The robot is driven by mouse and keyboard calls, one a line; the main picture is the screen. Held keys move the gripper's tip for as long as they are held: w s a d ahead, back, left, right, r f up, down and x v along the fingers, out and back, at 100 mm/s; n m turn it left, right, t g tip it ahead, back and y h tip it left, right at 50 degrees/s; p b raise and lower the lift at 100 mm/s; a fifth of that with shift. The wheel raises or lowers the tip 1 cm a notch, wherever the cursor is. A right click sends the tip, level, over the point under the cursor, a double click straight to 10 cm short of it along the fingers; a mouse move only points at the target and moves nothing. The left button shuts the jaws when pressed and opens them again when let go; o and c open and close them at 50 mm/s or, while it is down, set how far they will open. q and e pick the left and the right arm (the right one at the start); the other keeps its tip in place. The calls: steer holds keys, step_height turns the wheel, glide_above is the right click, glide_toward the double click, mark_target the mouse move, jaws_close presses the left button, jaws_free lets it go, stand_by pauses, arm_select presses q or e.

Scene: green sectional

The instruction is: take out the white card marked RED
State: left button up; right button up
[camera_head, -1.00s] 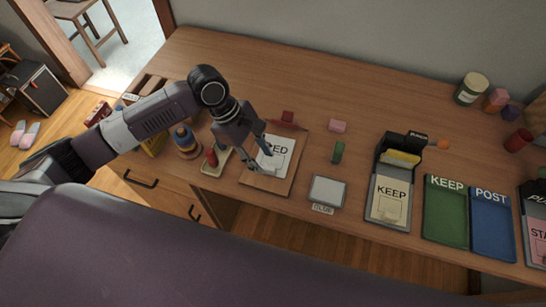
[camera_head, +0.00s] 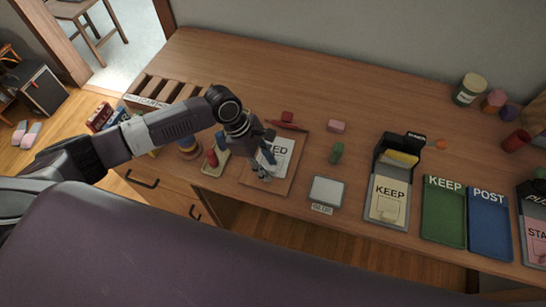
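The white card (camera_head: 284,148) lies on a brown wooden board (camera_head: 283,186). Only "ED" of its lettering shows, because my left gripper covers its left part. My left gripper (camera_head: 264,172) reaches in from the left over the card, with its fingers pointing down at the card's lower left. I cannot tell whether the fingers touch or grip anything. A red clip-like piece (camera_head: 287,124) sits at the board's top edge. My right gripper is not in view.
The table's back middle is clear.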

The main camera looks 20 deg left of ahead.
arm_select(q)
jaws_close()
